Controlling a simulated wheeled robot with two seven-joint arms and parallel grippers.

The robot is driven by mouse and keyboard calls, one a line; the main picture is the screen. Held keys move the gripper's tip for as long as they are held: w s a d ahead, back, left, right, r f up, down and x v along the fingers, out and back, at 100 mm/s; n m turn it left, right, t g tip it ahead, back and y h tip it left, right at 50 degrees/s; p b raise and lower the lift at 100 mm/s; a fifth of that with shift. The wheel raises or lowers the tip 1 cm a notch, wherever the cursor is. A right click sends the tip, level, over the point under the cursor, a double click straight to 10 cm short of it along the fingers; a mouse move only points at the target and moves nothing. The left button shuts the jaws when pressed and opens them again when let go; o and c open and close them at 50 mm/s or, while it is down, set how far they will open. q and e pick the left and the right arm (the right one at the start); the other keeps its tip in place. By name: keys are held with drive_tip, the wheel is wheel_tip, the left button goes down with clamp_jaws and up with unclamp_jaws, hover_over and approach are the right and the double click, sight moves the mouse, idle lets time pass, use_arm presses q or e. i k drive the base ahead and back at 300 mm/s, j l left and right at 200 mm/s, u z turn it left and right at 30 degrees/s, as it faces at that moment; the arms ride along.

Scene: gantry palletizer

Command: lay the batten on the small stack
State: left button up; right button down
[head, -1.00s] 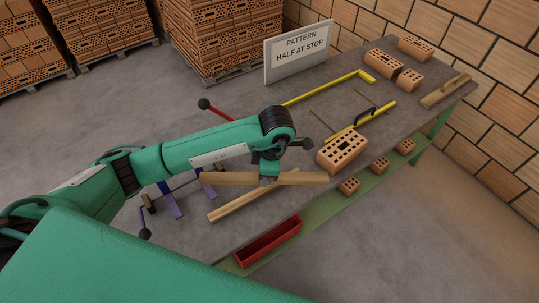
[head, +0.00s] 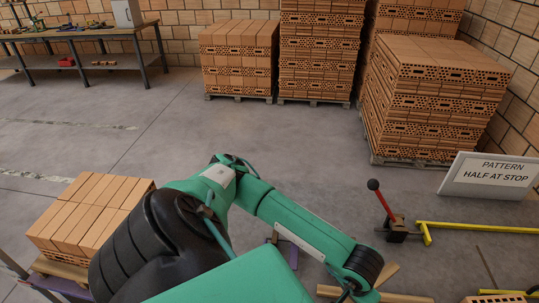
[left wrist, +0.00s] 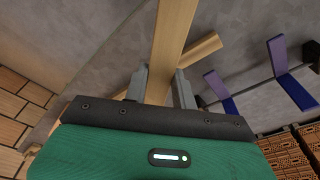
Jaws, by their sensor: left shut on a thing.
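My left gripper (left wrist: 161,88) is shut on a wooden batten (left wrist: 172,35), which runs between its two fingers in the left wrist view. In the head view the held batten (head: 405,298) shows at the bottom edge, and the fingers are out of sight. A small stack (head: 90,214) of orange bricks stands on a low pallet at the left of the head view, partly hidden by my arm. My right gripper is not in view.
Tall brick stacks (head: 238,58) stand on pallets at the back. Purple brackets (left wrist: 290,76) stand near the gripper. Open floor (head: 130,110) lies behind the small stack.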

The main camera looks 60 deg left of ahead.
sight(104, 207)
drive_tip(key=k+j, duration=0.2)
drive_tip(key=k, duration=0.15)
drive_tip(key=k+j, duration=0.2)
drive_tip(key=k, duration=0.2)
drive_tip(key=k+j, duration=0.2)
drive_tip(key=k, duration=0.15)
drive_tip(key=k+j, duration=0.25)
drive_tip(key=j, duration=0.15)
drive_tip(key=k+j, duration=0.55)
drive_tip(key=j, duration=0.2)
drive_tip(key=k+j+u, duration=0.1)
drive_tip(key=k+j, duration=0.15)
drive_tip(key=j, duration=1.6)
drive_tip(key=k, duration=0.1)
